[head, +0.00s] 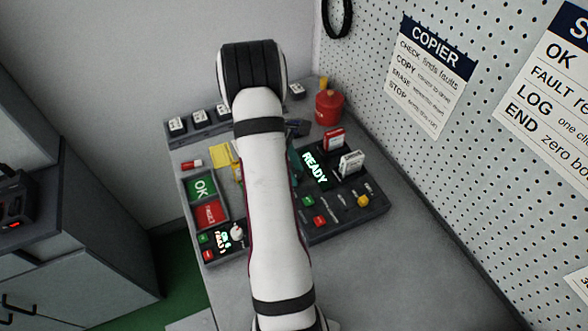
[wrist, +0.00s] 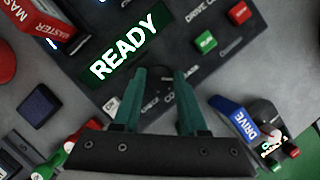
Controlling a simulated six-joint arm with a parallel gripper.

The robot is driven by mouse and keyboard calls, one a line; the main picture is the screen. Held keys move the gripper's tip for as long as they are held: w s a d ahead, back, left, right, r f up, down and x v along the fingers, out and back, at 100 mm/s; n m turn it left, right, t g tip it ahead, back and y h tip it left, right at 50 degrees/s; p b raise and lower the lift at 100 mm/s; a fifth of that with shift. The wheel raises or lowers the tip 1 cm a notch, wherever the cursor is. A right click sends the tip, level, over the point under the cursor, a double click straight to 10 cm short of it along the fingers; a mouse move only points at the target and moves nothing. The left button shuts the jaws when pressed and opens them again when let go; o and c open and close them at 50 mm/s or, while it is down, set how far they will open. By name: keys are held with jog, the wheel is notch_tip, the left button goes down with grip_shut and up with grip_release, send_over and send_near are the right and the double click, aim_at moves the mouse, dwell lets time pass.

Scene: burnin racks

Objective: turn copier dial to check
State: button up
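The copier is a dark panel with a lit green READY display (head: 315,169); in the wrist view the display (wrist: 125,48) is at the upper left. In the wrist view, the copier dial (wrist: 152,101) seems to be the small dark part with a pale mark between my fingertips, beside tiny labels. It is partly hidden, and its setting cannot be read. My gripper (wrist: 159,92) has two teal fingers standing apart over the panel, with a gap around that spot. I cannot tell whether they touch the dial. In the head view my arm covers most of the gripper and this area.
On the copier are a green button (head: 308,201), a red button (head: 320,221), a yellow knob (head: 362,201) and upright red (head: 334,139) and white (head: 352,163) drives. A blue drive (wrist: 238,115) lies right of my fingers. A red canister (head: 329,107) stands behind; bench at right front is clear.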

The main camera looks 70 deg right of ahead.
grip_shut()
jog(key=m, duration=0.2)
jog(key=m+y, duration=0.1)
jog(key=m, duration=0.1)
jog(key=shift+d+y, duration=0.15)
jog(key=shift+y, duration=0.15)
jog(key=m+t+y, duration=0.1)
jog(key=m, duration=0.3)
jog(key=shift+s+d+m, duration=0.1)
jog(key=shift+m, duration=0.2)
jog(key=m, duration=0.2)
jog(key=m+t+y, duration=0.1)
jog(key=m, duration=0.1)
jog(key=shift+s+m+t+y, duration=0.1)
jog(key=shift+m+t+y, duration=0.2)
jog(key=shift+s+m+t, duration=0.1)
jog(key=shift+m+t, duration=0.8)
jog(key=shift+m, duration=1.4)
